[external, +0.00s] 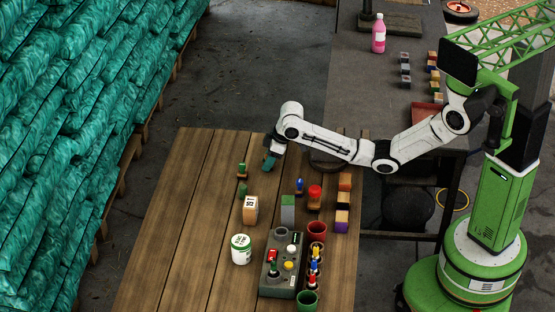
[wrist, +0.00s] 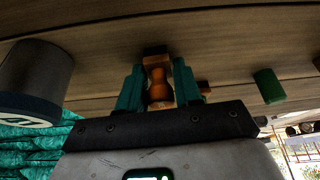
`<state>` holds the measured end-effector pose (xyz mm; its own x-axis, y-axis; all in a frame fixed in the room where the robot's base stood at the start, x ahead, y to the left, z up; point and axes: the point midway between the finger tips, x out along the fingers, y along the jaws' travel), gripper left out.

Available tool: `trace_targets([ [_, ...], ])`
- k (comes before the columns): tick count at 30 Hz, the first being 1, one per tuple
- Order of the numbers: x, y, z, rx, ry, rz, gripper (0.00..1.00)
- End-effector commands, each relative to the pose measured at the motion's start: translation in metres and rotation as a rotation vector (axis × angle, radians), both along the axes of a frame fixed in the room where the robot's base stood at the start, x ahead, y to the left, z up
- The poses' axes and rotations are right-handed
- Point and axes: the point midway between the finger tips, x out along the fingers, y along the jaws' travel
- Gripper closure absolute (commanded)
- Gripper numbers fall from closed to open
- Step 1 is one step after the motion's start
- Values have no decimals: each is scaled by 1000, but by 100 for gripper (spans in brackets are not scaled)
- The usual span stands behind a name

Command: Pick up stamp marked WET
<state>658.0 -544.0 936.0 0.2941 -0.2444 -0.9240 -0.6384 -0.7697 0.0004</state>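In the external view my gripper (external: 270,163) points down over the far part of the wooden table. In the wrist view my gripper (wrist: 160,80) has its teal fingers on both sides of an orange-brown stamp handle (wrist: 159,86), with slim gaps showing. Other stamps stand nearby: a green-handled one (external: 242,170), a blue one (external: 299,185) and a red one (external: 314,193). No WET marking is legible on any stamp.
A tan labelled box (external: 250,210), a white tub (external: 241,249), a grey control box (external: 281,263), a red pot (external: 317,231) and coloured blocks (external: 344,199) crowd the table. The left side of the wooden table (external: 185,230) is clear.

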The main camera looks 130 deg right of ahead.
Motion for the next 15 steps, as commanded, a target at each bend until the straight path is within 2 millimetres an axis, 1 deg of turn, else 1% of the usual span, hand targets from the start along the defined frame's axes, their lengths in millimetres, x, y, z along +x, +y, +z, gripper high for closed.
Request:
trace_targets([
  [1,0,0,0,0,0,0,71],
  [2,0,0,0,0,0,0,74],
  [10,0,0,0,0,0,0,100],
  [15,0,0,0,-1,-1,0,100],
])
